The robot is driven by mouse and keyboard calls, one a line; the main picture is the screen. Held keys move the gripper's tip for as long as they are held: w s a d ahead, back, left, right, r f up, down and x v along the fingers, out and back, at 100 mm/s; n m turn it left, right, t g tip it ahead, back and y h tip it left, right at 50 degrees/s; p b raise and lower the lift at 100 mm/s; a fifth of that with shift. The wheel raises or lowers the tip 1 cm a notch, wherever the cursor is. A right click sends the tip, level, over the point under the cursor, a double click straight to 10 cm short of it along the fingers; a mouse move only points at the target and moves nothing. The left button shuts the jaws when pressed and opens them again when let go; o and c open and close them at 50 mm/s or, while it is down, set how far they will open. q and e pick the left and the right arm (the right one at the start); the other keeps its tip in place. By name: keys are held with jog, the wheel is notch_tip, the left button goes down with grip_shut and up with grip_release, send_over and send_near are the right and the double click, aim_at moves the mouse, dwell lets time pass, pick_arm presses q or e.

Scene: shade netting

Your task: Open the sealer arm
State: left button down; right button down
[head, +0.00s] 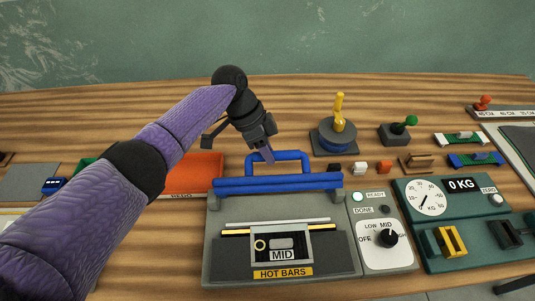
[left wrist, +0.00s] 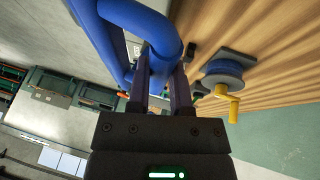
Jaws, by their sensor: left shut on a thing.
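The sealer has a grey base (head: 212,250) with a "HOT BARS" label and a "MID" plate at its front. Its blue sealer arm (head: 278,184) lies across the rear of the base, with the bars in front of it uncovered. A blue loop handle (head: 292,155) rises from the arm. My left gripper (head: 267,156) comes down from above and is shut on this handle near its left part. In the left wrist view the blue handle (left wrist: 160,32) passes between the fingers of the left gripper (left wrist: 160,75). My right gripper is not in view.
A control panel (head: 398,258) with a dial and a READY lamp adjoins the sealer's right. Further right is a green scale (head: 415,187) reading 0 KG. An orange tray (head: 205,168) stands left of the sealer. Behind are a blue reel with yellow handle (head: 338,130) and small blocks.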

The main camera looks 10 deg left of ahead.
pick_arm(q)
jog(key=shift+w+f, duration=0.15)
dwell(0.4)
jog(key=c, duration=0.5)
grip_release()
jog(key=shift+c, duration=0.2)
jog(key=v, duration=1)
jog(key=shift+p, duration=0.4)
